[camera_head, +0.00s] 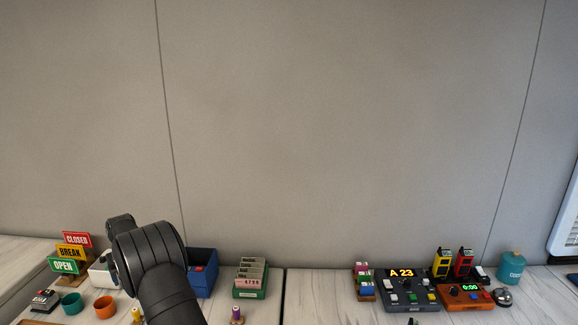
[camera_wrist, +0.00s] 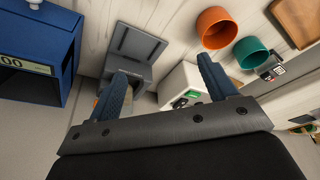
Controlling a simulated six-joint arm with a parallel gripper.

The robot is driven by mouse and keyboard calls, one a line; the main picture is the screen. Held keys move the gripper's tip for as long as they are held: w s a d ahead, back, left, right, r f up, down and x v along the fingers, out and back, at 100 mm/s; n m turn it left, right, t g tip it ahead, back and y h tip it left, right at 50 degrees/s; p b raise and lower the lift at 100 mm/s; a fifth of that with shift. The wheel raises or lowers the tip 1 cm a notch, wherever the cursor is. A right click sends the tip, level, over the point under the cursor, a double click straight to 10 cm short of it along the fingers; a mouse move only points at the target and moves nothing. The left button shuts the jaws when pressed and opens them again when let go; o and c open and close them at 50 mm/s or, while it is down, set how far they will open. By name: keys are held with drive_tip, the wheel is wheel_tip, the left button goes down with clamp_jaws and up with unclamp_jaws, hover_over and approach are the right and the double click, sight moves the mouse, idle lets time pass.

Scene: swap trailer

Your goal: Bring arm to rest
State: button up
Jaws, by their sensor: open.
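My gripper (camera_wrist: 165,85) shows in the wrist view with its two blue fingers spread wide apart and nothing between them. In the head view my dark arm rises from the bottom at the left, in front of the counter and the wall, and the fingers are hidden there. Beyond the fingers, in the wrist view, are a grey box with a raised lid (camera_wrist: 137,45) and a white device with a green part (camera_wrist: 185,90). I cannot tell how far the fingertips are from them.
Around my arm stand a blue bin (camera_head: 203,270), orange cup (camera_head: 104,307), teal cup (camera_head: 71,303) and sign stand (camera_head: 70,252). A green card holder (camera_head: 250,280) is to the right.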

wheel_tip(320, 180, up, 5)
drive_tip(key=w+d+m, duration=0.1)
drive_tip(key=w+d, duration=0.2)
drive_tip(key=d, duration=0.2)
drive_tip(key=w+d+m, duration=0.1)
drive_tip(key=w+d, duration=0.2)
drive_tip(key=d, duration=0.2)
drive_tip(key=w+d+m, duration=0.1)
drive_tip(key=w+d, duration=0.2)
drive_tip(key=d, duration=0.1)
drive_tip(key=shift+w+d+r+t+h, duration=0.1)
drive_tip(key=shift+d+t+h, duration=0.2)
drive_tip(key=shift+d+h, duration=0.1)
drive_tip(key=w+d+m, duration=0.1)
drive_tip(key=w+d, duration=0.1)
drive_tip(key=d, duration=0.5)
drive_tip(key=w+d+m, duration=0.1)
drive_tip(key=w+d, duration=0.2)
drive_tip(key=d, duration=0.5)
drive_tip(key=shift+w+m+h, duration=0.15)
drive_tip(key=shift+m+h, duration=0.15)
drive_tip(key=shift+m, duration=0.1)
drive_tip(key=shift+d, duration=0.1)
